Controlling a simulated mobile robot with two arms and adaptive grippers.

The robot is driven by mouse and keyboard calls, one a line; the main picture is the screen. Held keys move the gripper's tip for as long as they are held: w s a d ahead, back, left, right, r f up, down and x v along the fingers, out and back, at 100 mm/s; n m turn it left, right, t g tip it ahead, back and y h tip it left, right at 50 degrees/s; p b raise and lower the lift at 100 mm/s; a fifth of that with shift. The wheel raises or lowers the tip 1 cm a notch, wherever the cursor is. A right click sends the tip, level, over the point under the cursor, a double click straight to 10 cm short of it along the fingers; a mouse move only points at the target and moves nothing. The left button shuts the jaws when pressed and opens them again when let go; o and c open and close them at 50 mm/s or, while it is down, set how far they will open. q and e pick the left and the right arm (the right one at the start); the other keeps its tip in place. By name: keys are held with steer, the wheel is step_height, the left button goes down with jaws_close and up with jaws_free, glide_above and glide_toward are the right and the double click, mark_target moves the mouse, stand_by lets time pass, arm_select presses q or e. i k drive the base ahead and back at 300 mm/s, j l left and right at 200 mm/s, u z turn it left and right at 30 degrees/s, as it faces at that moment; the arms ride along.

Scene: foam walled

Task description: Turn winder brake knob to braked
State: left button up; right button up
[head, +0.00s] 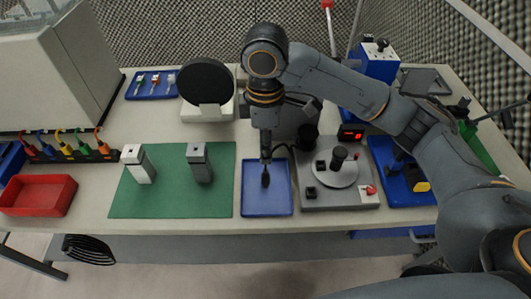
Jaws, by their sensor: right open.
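A grey winder unit (312,200) stands on the bench right of centre. It carries a pale round plate (345,179) with a black upright knob-like post (339,156), small black blocks beside it, and a small red knob (371,189) at its front right corner. I cannot tell which of these is the brake knob or how it is set. My right gripper (265,180) points down over a blue mat or tray, left of the winder and apart from it. It is open, with nothing seen in it; its dark fingers look narrow from here. My left gripper is out of view.
The blue tray (252,205) looks empty. A green mat (218,207) holds two upright grey posts (141,170). A red bin (65,195) stands at the left, a black disc (206,82) behind. A red-digit display (350,134) stands behind the winder; my right arm covers the area behind.

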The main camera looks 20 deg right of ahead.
mark_target(371, 189)
steer(key=z, duration=1.15)
